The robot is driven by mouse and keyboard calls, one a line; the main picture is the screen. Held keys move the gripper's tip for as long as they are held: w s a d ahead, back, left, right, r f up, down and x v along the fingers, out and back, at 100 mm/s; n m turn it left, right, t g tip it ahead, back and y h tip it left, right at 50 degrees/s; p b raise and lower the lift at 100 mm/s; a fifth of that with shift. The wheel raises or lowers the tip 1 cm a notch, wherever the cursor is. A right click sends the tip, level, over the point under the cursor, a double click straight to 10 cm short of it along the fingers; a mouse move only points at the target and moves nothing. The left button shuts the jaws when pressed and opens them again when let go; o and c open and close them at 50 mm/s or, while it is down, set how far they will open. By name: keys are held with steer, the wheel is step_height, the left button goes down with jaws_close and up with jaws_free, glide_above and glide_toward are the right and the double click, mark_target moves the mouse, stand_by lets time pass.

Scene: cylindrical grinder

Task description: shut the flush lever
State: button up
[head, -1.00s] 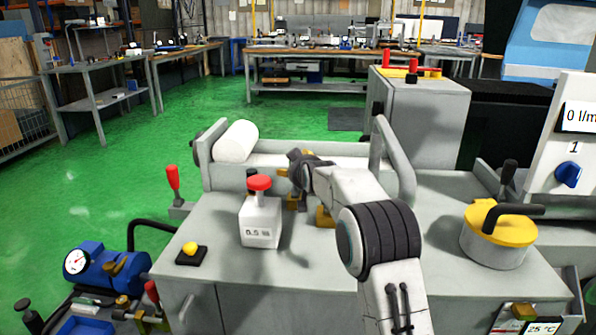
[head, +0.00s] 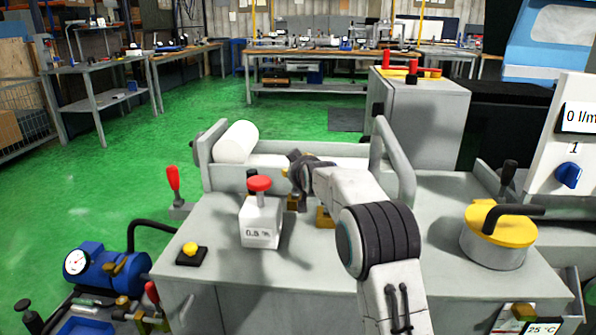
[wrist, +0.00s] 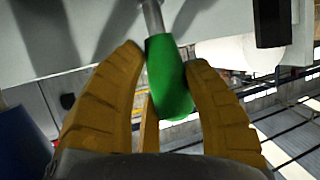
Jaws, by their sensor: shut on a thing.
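A lever with a green grip (wrist: 168,80) and a bare metal rod shows in the wrist view. No label on it is in sight, but I take it for the flush lever. My gripper (wrist: 166,66) has its yellow fingers closed around the green grip, one on each side. In the head view my gripper (head: 290,172) is above the back of the grey bench top, behind the white box with the red knob. There the green grip is hidden by the gripper and arm.
The white box (head: 261,222) stands left of my arm. A red-handled lever (head: 174,182) is at the left edge. A white roll (head: 236,142) and a grey hoop rail (head: 405,175) flank the gripper. A yellow-lidded pot (head: 497,240) stands at right.

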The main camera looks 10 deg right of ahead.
steer(key=shift+c, duration=0.7)
steer(key=shift+d+r, duration=0.1)
steer(key=p, duration=0.3)
steer(key=shift+w+r+g, duration=0.2)
steer(key=shift+w+g, duration=0.05)
steer(key=shift+g, duration=0.05)
steer(key=shift+f+p, duration=0.2)
steer(key=shift+p, duration=0.2)
steer(key=o, duration=1.3)
steer(key=v, duration=1.1)
steer(key=shift+s+r, duration=0.3)
